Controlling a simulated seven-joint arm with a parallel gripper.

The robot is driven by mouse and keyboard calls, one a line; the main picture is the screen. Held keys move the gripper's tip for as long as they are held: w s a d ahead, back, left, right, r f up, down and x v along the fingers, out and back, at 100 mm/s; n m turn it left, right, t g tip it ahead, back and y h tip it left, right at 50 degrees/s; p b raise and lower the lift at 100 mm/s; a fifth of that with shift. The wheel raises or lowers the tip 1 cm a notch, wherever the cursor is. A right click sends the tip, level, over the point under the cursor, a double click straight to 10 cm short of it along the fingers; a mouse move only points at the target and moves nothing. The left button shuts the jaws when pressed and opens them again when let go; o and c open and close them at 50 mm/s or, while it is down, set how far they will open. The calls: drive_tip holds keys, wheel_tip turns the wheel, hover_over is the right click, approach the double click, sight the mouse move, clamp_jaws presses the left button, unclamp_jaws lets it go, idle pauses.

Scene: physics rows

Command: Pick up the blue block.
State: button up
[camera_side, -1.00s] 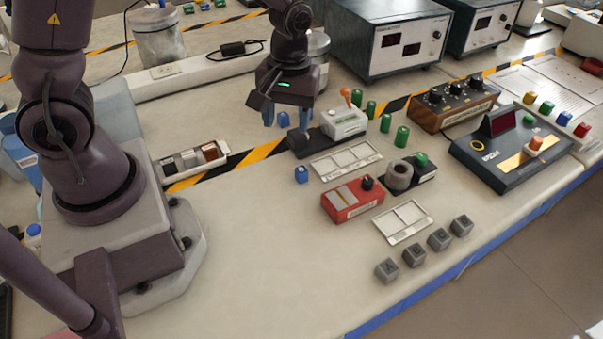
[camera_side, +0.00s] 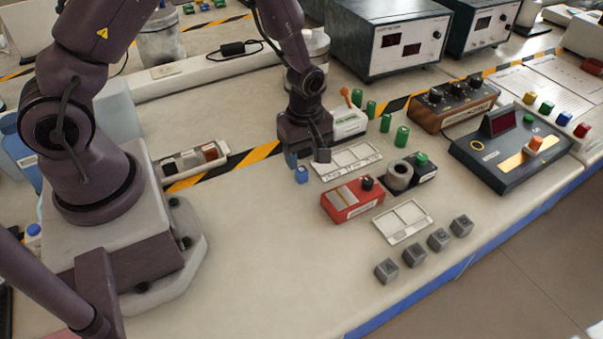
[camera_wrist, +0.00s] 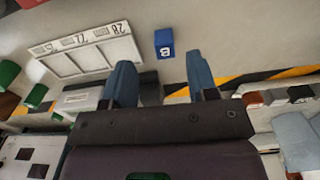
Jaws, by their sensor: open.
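The blue block (camera_side: 301,175) is small, with a white mark on a face, and rests on the bench left of the white three-slot tray (camera_side: 347,161). In the wrist view the block (camera_wrist: 164,43) lies beyond the fingertips, roughly between their lines, and nothing touches it there. My gripper (camera_side: 306,159) is just behind and above the block in the side view. In the wrist view its two blue fingers (camera_wrist: 159,66) are spread wide with nothing between them. One finger is mostly hidden in the side view.
A red box (camera_side: 352,199) and a two-slot tray (camera_side: 404,221) stand to the right, with several grey cubes (camera_side: 413,254) in front. The bench left and in front of the block is clear.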

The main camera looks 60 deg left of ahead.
sight(303, 171)
drive_tip(key=f, duration=0.5)
drive_tip(key=shift+s+f, duration=0.15)
drive_tip(key=shift+s, duration=0.1)
clamp_jaws()
